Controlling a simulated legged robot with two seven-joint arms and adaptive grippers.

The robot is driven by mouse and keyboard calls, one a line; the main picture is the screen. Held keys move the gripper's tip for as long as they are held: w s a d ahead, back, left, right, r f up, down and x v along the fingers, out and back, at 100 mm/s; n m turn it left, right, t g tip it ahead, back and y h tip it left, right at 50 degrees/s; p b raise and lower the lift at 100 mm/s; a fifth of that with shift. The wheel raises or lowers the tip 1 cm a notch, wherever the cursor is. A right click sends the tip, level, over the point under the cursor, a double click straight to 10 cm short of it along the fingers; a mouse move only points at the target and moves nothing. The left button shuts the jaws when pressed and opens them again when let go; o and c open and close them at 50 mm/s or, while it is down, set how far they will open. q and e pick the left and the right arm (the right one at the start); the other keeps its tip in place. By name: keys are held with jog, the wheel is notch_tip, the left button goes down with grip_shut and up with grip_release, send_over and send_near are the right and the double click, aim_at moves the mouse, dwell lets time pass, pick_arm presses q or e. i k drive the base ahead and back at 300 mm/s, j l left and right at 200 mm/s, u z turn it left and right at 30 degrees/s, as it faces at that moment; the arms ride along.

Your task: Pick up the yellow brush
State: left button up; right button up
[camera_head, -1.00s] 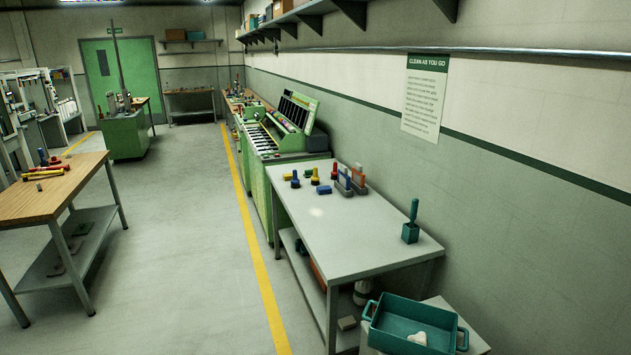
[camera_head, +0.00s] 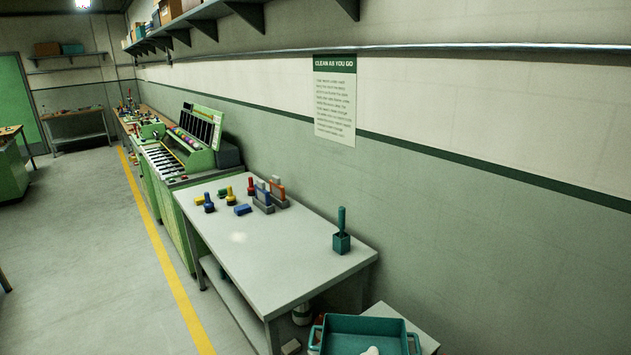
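Several small coloured objects, some upright and some lying, are grouped at the far end of the grey table (camera_head: 290,264). Among them are an upright yellow-handled piece on a dark base (camera_head: 230,193), a yellow piece lying at the left edge of the group (camera_head: 199,201), and an upright piece with a red top and dark base (camera_head: 251,187). They are too small to tell for sure which one is the yellow brush. Neither of my grippers is in view.
A teal holder with an upright handle (camera_head: 341,242) stands near the table's right side. A teal tray (camera_head: 365,325) sits on a low stand at the near end. A green machine (camera_head: 180,150) adjoins the far end. Clear floor lies left of the yellow line (camera_head: 165,250).

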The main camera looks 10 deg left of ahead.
aim_at(231, 199)
jog(key=i+j+z, duration=0.15)
jog(key=j, duration=0.3)
jog(key=i+j+z, duration=0.1)
jog(key=j, duration=0.4)
jog(key=i+j+z, duration=0.15)
jog(key=j, duration=0.35)
jog(key=i+j+z, duration=0.15)
jog(key=j, duration=0.35)
jog(key=i+j+z, duration=0.15)
jog(key=j, duration=0.4)
jog(key=i+j+z, duration=0.1)
jog(key=j, duration=0.4)
